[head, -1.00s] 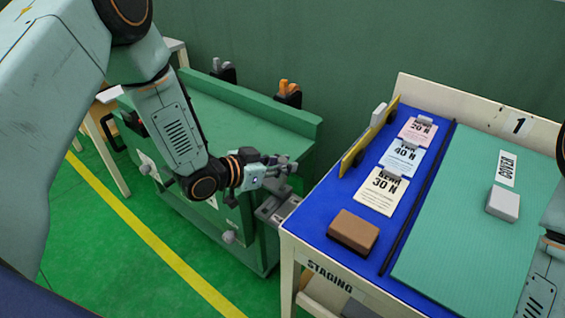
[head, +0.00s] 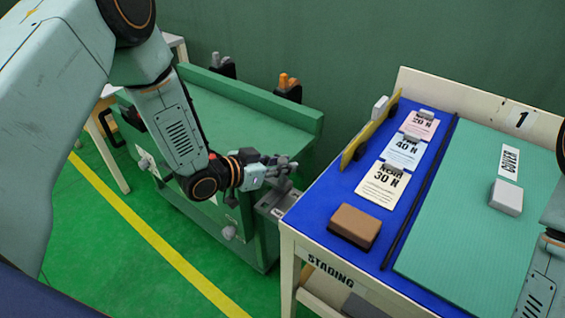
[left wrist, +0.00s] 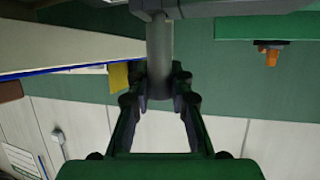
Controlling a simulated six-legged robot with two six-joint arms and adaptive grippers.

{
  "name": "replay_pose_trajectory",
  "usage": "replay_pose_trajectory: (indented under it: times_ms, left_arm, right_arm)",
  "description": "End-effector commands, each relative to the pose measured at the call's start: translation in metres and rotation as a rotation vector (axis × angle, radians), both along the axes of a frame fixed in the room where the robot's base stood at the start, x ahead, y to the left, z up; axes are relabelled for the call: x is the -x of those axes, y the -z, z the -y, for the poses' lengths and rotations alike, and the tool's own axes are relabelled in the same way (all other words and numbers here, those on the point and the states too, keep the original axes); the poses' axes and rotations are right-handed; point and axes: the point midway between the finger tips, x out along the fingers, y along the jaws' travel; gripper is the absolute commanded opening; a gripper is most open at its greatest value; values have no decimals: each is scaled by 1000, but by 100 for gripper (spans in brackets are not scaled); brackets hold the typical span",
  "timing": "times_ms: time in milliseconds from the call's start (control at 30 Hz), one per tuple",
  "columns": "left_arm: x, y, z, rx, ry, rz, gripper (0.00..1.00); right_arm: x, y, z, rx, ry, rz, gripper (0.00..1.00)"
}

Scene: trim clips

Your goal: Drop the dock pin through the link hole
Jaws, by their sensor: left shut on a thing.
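My left gripper (head: 284,168) is shut on the dock pin, beside the green cart's near right corner. In the left wrist view the dock pin (left wrist: 160,48) is a plain grey cylinder between the fingertips (left wrist: 160,92). Its far end runs toward a grey metal part at the top edge of that view. The grey link bracket (head: 272,203) sits between cart and staging table, just below the gripper in the head view. The link hole is hidden, and I cannot tell whether the pin's end is in it. My right gripper is out of view.
The green cart (head: 240,118) carries an orange-handled part (head: 283,80) and a grey-handled one (head: 215,57) at its back. The staging table (head: 335,277) stands close on the right with a brown block (head: 354,226), several cards and a grey block (head: 506,197).

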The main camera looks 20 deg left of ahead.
Motion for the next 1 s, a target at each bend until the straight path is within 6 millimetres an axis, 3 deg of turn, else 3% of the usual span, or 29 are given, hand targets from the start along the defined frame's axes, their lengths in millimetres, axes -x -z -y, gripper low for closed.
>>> replay_pose_trajectory:
  times_ms: [267, 300, 600, 1000]
  left_arm:
    - [0, 7, 0, 0, 0, 1, 0]
    - [0, 7, 0, 0, 0, 1, 21]
    - [0, 6, 0, 0, 0, 1, 46]
    - [4, 4, -4, 1, -3, -1, 46]
  right_arm:
    - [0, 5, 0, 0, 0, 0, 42]
    - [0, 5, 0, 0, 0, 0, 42]
    - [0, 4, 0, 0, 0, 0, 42]
    - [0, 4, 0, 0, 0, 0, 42]
